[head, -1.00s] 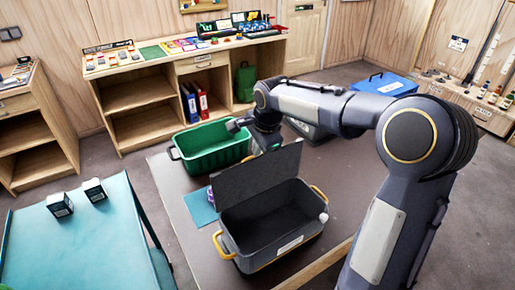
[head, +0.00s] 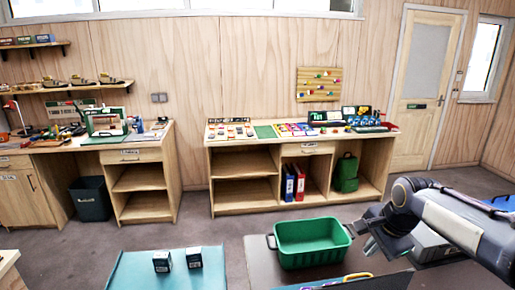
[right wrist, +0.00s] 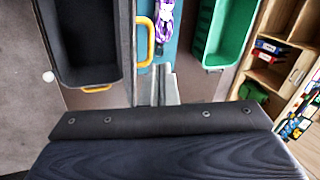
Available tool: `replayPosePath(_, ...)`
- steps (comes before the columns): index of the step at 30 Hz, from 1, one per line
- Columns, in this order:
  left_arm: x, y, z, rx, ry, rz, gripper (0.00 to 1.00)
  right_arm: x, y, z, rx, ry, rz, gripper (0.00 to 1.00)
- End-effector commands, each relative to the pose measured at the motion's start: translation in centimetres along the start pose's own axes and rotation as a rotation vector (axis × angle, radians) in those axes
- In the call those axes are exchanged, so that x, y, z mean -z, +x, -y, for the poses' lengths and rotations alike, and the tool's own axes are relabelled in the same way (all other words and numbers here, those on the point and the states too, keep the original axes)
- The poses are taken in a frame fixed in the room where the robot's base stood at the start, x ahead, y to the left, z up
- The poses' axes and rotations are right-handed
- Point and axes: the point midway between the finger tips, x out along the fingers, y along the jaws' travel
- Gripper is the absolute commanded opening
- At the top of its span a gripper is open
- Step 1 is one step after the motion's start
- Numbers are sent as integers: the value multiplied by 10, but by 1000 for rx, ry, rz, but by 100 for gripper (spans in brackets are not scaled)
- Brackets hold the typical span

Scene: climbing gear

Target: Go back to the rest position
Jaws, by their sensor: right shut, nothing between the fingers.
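My right gripper (head: 363,226) is at the right end of the green crate (head: 312,243) in the head view, shut and empty. In the right wrist view its grey fingers (right wrist: 165,88) lie close together above the table, between the dark grey bin (right wrist: 88,40) and the green crate (right wrist: 222,32). My right arm comes in from the right edge of the head view. My left gripper is not in view.
A teal table (head: 130,272) holds two small dark boxes (head: 178,259). A wooden shelf unit (head: 240,180) stands along the back wall. Grey floor lies between.

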Motion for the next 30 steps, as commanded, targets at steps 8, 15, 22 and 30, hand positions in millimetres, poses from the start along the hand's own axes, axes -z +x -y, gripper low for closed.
replayPosePath(8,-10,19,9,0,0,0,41,-73,-28,-117,132,-535,73,0)
replayPosePath(15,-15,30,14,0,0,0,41,-134,-13,-202,254,-947,79,0)
replayPosePath(22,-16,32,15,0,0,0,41,-158,0,-232,306,-1112,67,0)
replayPosePath(30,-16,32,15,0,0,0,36,-160,0,-233,307,-1122,68,0)
